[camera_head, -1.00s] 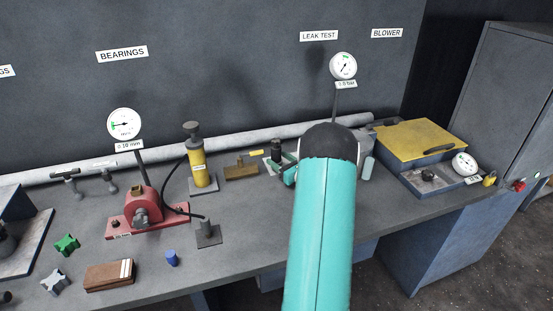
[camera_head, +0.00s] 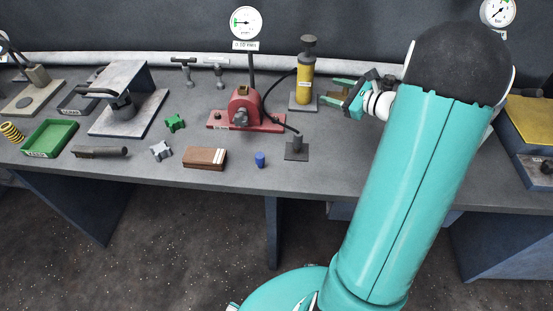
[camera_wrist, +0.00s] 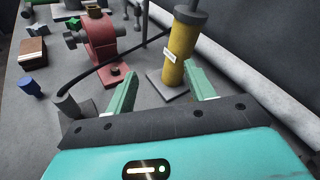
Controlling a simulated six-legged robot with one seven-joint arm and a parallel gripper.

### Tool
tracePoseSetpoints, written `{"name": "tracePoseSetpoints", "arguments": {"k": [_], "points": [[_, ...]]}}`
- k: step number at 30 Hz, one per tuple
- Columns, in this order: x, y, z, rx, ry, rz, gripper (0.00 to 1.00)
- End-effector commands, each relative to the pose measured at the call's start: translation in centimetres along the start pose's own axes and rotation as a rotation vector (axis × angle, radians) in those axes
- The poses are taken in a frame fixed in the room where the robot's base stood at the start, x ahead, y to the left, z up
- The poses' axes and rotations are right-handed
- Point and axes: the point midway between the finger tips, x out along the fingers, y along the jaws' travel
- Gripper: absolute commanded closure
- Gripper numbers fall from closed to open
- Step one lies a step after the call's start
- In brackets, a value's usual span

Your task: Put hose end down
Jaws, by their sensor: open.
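The black hose (camera_head: 266,94) runs from beside the yellow pump (camera_head: 306,78) and curves past the red fixture (camera_head: 242,108). Its end meets a small dark stand (camera_head: 297,150) on the bench. In the wrist view the hose (camera_wrist: 118,62) crosses in front of the red fixture, and its end sits at the stand (camera_wrist: 72,106) at left. My gripper (camera_head: 326,89) is open and empty, just right of the pump. In the wrist view my gripper (camera_wrist: 160,70) has its green fingers spread, with the pump close beyond the right finger. The hose end lies outside the fingers.
A blue cylinder (camera_head: 260,160), a brown block (camera_head: 205,158), a grey part (camera_head: 161,151) and a green part (camera_head: 175,123) lie left of the stand. A green tray (camera_head: 50,138) is farther left. A gauge (camera_head: 246,23) stands behind the fixture. Bare bench lies right of the stand.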

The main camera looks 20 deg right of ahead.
Motion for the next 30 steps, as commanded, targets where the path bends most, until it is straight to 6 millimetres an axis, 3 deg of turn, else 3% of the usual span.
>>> {"name": "tracePoseSetpoints", "arguments": {"k": [1, 6, 11, 15, 22, 27, 30], "points": [[1.3, 2.8, 3.1, -0.097, 0.013, 0.098, 0.46], [2.6, 12.0, 9.8, -0.431, 0.063, 0.403, 0.46], [1.3, 19.8, 13.8, -0.781, 0.098, 0.652, 0.46], [-1.2, 25.0, 16.0, -1.113, 0.123, 0.834, 0.46], [-6.4, 30.2, 17.7, -1.696, 0.157, 1.052, 0.46], [-9.4, 31.3, 18.4, -2.086, 0.188, 1.127, 0.46], [-10.3, 31.3, 18.7, -2.224, 0.204, 1.142, 0.46]]}}
